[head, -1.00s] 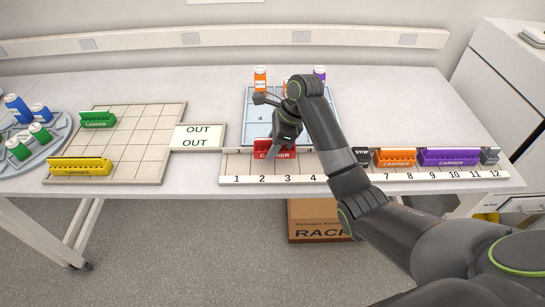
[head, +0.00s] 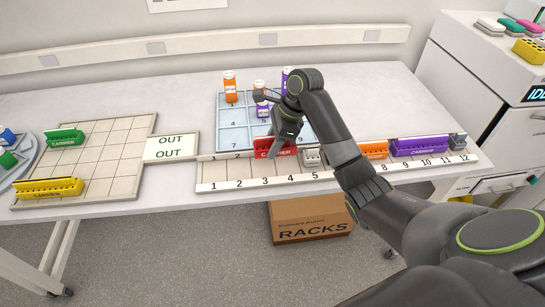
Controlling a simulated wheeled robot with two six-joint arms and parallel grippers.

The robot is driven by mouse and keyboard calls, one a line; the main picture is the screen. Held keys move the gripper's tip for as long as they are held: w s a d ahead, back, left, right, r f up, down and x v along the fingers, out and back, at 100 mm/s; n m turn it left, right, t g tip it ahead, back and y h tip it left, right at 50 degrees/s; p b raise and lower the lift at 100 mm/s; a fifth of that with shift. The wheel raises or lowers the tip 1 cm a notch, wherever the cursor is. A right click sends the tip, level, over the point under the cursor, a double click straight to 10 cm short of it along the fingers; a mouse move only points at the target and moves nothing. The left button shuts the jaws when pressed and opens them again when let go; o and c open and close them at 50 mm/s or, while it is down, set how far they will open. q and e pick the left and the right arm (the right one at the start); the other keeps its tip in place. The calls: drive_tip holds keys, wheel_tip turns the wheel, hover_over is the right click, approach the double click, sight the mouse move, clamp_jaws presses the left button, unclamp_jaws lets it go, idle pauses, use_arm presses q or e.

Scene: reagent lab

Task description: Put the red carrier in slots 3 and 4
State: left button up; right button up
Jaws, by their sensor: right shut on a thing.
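The red carrier (head: 285,152) is in the grasp of my right gripper (head: 275,151), whose fingers come down over it from behind. The carrier is at the back edge of the numbered rail (head: 232,175), in line with slots 3 and 4. Whether it rests on the rail or hangs just above it, I cannot tell. The front parts of slots 3 and 4 are bare. My left gripper is not in view.
A light grey block (head: 312,158) is close to the right of the red carrier, around slot 5. Orange (head: 374,150) and purple (head: 420,147) carriers sit farther right on the rail, partly behind my arm. A blue tray (head: 233,128) with bottles lies behind. Slots 1 and 2 are clear.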

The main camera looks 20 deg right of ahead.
sight(273, 165)
drive_tip(key=shift+f, duration=2.7)
drive_tip(key=shift+f+p, duration=0.1)
drive_tip(key=shift+p, duration=0.2)
drive_tip(key=o, duration=0.8)
drive_tip(key=shift+d, duration=0.1)
drive_tip(key=shift+c, duration=0.2)
drive_tip(key=b+v, duration=0.1)
drive_tip(key=v, duration=1.1)
drive_tip(key=shift+s, duration=0.15)
